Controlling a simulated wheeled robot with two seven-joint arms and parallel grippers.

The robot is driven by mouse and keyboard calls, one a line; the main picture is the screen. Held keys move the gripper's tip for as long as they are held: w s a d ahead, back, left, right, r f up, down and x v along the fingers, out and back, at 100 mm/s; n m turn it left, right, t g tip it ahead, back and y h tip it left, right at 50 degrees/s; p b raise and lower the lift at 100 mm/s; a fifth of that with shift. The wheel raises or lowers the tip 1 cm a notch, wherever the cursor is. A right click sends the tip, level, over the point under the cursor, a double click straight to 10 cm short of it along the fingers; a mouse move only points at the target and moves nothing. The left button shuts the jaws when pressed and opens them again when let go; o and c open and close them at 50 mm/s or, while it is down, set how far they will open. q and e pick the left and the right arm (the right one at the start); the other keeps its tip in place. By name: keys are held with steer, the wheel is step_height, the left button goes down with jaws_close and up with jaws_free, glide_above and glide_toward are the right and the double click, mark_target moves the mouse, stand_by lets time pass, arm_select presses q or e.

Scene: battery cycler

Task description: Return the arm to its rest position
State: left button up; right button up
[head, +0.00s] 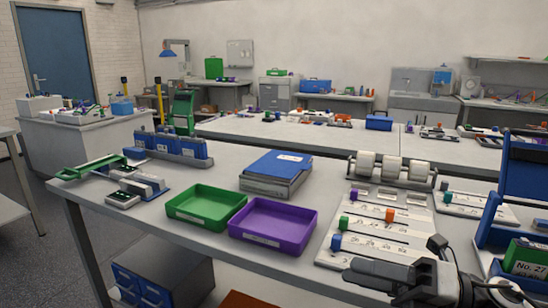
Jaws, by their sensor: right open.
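My right gripper (352,275) is dark grey and black and shows at the lower right. Its arm comes in from the right edge and its fingers point left. It is open, and I see nothing held in it. It appears above the front edge of the table (285,271), in front of the white slotted board (345,257). Whether it touches the board or table is unclear. My left gripper is not in view.
Close to the gripper are blue, green and orange pegs on the board, a roll holder (392,170), and a blue rack (525,175) with a green block (525,258). A purple tray (272,243) and green tray (205,223) stand to the left. A narrow table strip before them is bare.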

step_height(320, 180, down, 14)
steer(key=d+m+t+h, duration=0.1)
steer(key=m+t+h, duration=1.05)
steer(key=m, duration=1.55)
steer(key=s+a+f+m+g+h, duration=0.1)
steer(key=s+f+m+g+h, duration=0.3)
steer(key=s+f+m, duration=0.5)
step_height(320, 180, down, 5)
steer(key=s+g, duration=0.2)
steer(key=shift+s+a+m, duration=0.3)
steer(key=shift+s+m, duration=0.05)
steer(key=shift+m, duration=0.05)
